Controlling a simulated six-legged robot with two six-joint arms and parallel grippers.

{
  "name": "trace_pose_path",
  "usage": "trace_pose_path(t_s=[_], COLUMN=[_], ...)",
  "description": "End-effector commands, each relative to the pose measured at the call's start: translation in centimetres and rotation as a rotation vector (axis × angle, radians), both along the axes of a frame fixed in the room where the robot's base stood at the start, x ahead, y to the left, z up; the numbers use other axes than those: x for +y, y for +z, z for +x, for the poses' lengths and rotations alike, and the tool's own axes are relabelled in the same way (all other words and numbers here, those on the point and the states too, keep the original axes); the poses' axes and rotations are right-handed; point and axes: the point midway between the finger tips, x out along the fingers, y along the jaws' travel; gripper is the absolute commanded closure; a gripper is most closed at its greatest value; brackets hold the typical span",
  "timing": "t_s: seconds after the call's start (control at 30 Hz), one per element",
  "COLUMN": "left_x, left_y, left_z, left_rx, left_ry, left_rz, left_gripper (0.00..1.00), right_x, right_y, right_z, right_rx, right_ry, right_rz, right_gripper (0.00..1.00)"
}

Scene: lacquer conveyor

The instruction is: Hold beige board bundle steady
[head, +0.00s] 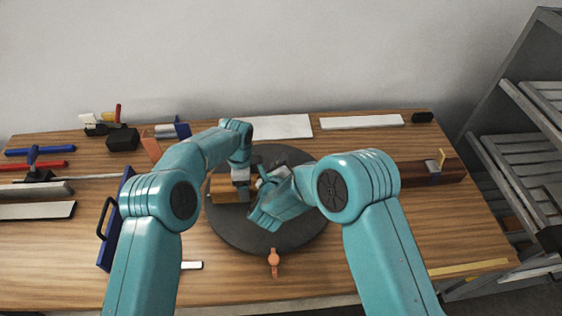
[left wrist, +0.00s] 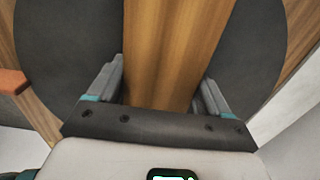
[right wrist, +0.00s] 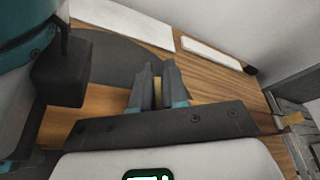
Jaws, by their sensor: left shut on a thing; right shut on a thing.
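The beige board bundle (head: 220,189) lies on a dark round turntable (head: 270,236). My left gripper (head: 243,186) is shut across the bundle. In the left wrist view, the wood-grained bundle (left wrist: 178,45) runs between the fingers of my left gripper (left wrist: 162,90). My right gripper (head: 265,180) is over the turntable, close to the right of the left one. In the right wrist view, my right gripper (right wrist: 159,82) is nearly closed on a narrow yellowish piece (right wrist: 158,92); I cannot tell what it belongs to. The right arm hides part of the bundle in the head view.
A reddish-brown block (head: 410,174) lies at the right of the bench. White panels (head: 280,127) lie along the back. Blue and red tools (head: 38,165) and a dark box (head: 122,139) are at the left. An orange item (head: 273,262) lies in front of the turntable. Grey racks (head: 520,160) stand at the right.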

Motion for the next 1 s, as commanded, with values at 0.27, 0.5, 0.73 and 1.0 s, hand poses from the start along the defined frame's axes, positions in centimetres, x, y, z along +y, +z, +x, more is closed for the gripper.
trace_pose_path(t_s=[0.27,0.5,0.73,1.0], left_x=[0.0,0.0,0.0,0.0], left_y=[-0.1,-0.1,-0.1,-0.1], left_z=[0.0,0.0,0.0,0.0], left_rx=[0.002,0.002,0.002,0.002], left_ry=[0.0,-0.001,-0.001,-0.001], left_rz=[0.001,0.001,0.001,0.001], left_gripper=[0.98,0.98,0.98,0.98], right_x=[0.7,0.7,0.7,1.2], right_y=[-0.6,-0.6,-0.6,-0.2], right_z=[0.0,0.0,0.0,-1.4], right_rx=[-0.001,-0.001,-0.001,-0.001], right_ry=[0.001,0.001,0.001,0.004], right_rz=[-0.196,-0.196,-0.196,-0.195], right_gripper=[1.0,1.0,0.66,0.66])
